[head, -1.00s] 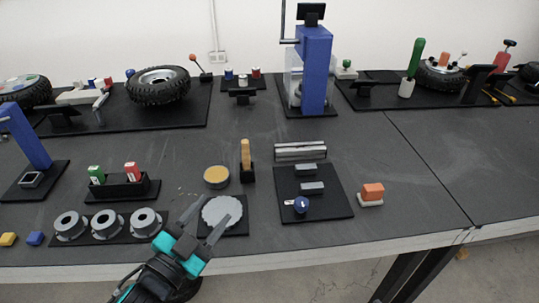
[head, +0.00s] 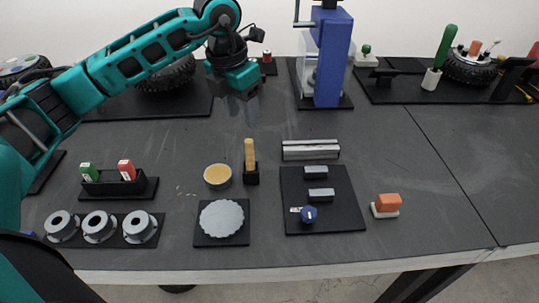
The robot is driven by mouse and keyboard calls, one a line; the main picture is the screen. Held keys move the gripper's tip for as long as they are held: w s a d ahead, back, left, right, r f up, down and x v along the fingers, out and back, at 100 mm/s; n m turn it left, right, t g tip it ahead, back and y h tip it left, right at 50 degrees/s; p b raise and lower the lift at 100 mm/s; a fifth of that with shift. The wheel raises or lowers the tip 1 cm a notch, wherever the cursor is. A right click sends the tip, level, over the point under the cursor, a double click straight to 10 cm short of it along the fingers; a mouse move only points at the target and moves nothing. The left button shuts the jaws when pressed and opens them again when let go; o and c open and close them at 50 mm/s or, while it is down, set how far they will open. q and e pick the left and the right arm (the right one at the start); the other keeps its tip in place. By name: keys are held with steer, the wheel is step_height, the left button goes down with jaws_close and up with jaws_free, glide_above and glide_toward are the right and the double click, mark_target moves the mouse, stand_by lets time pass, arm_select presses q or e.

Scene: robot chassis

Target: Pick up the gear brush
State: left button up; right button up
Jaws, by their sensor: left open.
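The likely gear brush (head: 250,153) has a tan, wood-coloured handle and stands upright in a small black holder (head: 251,176) near the middle of the table. Its lower end is hidden in the holder. My left gripper (head: 243,112) hangs fingers down above the table, open and empty. In the head view it appears just above the handle's top, apart from it. A grey gear (head: 221,218) lies flat on a black mat in front of the brush. My right gripper is not in view.
A round tin with yellow contents (head: 217,176) stands just left of the brush. A metal rail (head: 310,150) and a black mat with grey blocks (head: 345,208) lie to the right. A blue press (head: 328,60) stands behind.

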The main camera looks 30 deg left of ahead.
mark_target(248, 141)
arm_select(q)
steer(key=f, duration=0.4)
steer(key=w+f, duration=0.1)
steer(key=f, duration=0.2)
steer(key=shift+a, duration=0.15)
steer(key=shift+w+f, duration=0.25)
steer(key=shift+f, duration=0.65)
steer(key=shift+w+f, duration=0.2)
steer(key=shift+f, duration=0.75)
steer(key=shift+w+f, duration=0.25)
steer(key=shift+f, duration=0.65)
jaws_close()
